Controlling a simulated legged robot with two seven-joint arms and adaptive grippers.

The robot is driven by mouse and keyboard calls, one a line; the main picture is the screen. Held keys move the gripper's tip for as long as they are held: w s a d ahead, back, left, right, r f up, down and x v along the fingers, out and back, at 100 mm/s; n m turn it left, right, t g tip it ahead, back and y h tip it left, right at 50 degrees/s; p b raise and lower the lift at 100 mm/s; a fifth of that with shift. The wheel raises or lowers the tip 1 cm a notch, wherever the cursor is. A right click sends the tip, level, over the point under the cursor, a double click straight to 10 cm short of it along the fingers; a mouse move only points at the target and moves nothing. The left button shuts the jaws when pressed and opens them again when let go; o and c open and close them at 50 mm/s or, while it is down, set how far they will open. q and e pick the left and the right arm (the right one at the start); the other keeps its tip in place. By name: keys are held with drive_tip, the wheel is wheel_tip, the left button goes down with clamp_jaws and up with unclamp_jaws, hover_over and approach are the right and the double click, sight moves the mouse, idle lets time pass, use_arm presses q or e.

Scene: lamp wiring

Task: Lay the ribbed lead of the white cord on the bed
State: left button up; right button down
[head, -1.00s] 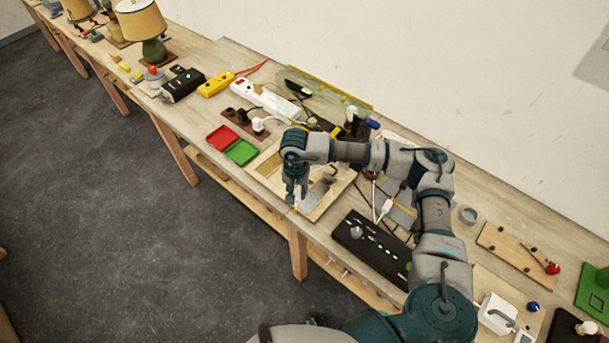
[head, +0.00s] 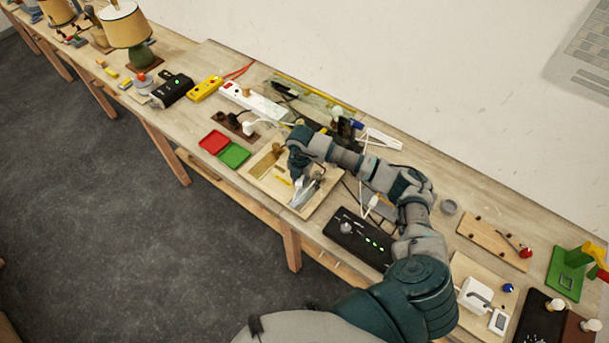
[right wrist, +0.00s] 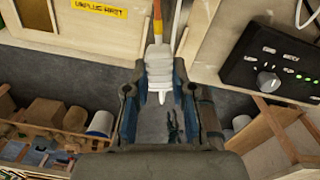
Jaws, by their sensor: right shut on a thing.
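My right gripper (right wrist: 158,92) is shut on a white ribbed piece (right wrist: 158,68) in the right wrist view; a thin white cord (right wrist: 177,20) shows just above it. A yellow and orange strip (right wrist: 157,18) stands in line with the piece. I cannot tell for sure which part is the bed. My left gripper is out of view.
A black control box (head: 357,238) with a knob and green lights stands right of the tray. Red (head: 217,141) and green (head: 233,155) dishes lie to its left. A white power strip (head: 255,101) lies behind. The table's front edge is close.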

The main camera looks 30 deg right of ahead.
drive_tip(key=shift+s+d+m, duration=0.1)
drive_tip(key=shift+m, duration=1.2)
drive_tip(key=shift+f, duration=0.1)
drive_tip(key=shift+f+m, duration=0.3)
drive_tip(key=shift+f, duration=0.1)
drive_tip(key=f+b, duration=0.1)
drive_tip(key=d+f+b, duration=0.1)
drive_tip(key=f, duration=0.1)
drive_tip(key=shift+f+b, duration=0.2)
drive_tip(key=shift+b, duration=0.2)
drive_tip(key=shift+f, duration=0.3)
drive_tip(key=shift+f+b, duration=0.15)
drive_tip(key=shift+b, duration=0.15)
drive_tip(key=shift+a, duration=0.45)
drive_tip(key=shift+s+d, duration=0.1)
drive_tip(key=shift+d, duration=0.45)
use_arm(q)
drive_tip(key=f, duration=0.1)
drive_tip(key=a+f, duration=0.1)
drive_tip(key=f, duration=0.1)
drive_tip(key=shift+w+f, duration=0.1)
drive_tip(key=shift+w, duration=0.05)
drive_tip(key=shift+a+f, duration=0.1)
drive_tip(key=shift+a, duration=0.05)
use_arm(e)
drive_tip(key=shift+a, duration=0.25)
